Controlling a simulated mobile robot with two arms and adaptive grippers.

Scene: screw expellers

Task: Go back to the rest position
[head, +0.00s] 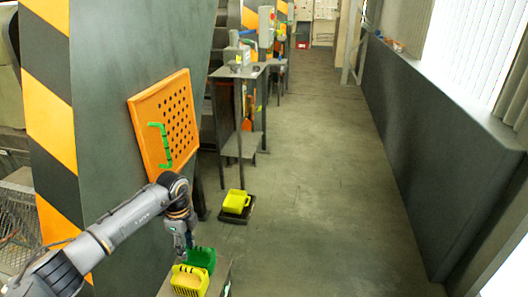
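My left arm comes in from the lower left, bends at the wrist and points down. My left gripper (184,252) is just behind and above a yellow basket (188,282) and left of a green basket (202,259). It is small and dark here, so I cannot tell whether its fingers are open or shut, or whether it touches a basket. My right gripper is not in view.
An orange perforated panel (165,122) with a green bracket (161,146) is on the dark machine at left. A yellow bin (236,202) sits on a dark base on the floor. Metal stands (239,72) line the left side. The aisle floor (320,190) is clear.

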